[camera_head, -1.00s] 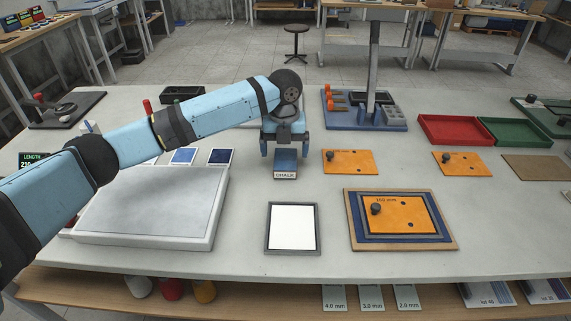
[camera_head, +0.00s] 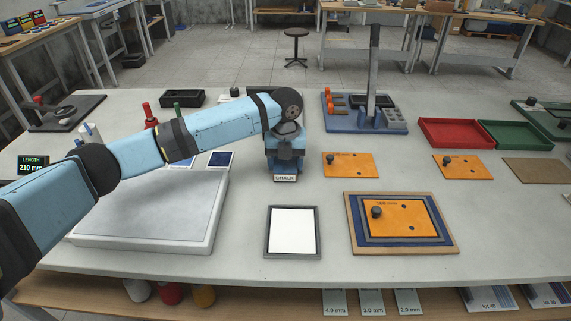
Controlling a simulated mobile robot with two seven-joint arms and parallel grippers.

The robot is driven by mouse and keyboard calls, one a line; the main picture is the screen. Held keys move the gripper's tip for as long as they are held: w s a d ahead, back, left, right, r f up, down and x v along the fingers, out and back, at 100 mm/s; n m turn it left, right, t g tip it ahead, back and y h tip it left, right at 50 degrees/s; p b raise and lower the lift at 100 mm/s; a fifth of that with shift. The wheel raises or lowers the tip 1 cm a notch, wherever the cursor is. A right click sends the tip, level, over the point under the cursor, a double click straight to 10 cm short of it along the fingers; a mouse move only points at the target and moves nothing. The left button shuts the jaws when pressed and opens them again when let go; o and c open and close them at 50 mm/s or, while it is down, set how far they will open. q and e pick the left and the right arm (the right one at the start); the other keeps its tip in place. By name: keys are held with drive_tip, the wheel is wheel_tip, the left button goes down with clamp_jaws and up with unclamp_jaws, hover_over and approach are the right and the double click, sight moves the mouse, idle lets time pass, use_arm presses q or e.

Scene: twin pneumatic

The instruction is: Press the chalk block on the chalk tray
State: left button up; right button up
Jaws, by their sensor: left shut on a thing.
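My left gripper (camera_head: 285,165) points down at the small tray with a white CHALK label (camera_head: 285,178), behind the white framed panel. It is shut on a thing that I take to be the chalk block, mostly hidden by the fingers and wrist. The gripper and block sit low over the chalk tray and hide most of its inside; only the labelled front edge shows clearly. I cannot tell whether the block touches the tray floor. My right gripper is not in view.
A white panel in a grey frame (camera_head: 292,232) lies in front. An orange plate in a wooden frame (camera_head: 448,247) is right of it, with a loose orange plate (camera_head: 335,170) behind. A large grey slab (camera_head: 145,210) lies left. A blue stand (camera_head: 350,122) stands behind right.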

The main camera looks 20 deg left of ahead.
sight(286, 162)
use_arm(q)
wheel_tip(286, 162, up, 20)
drive_tip(key=p, duration=0.2)
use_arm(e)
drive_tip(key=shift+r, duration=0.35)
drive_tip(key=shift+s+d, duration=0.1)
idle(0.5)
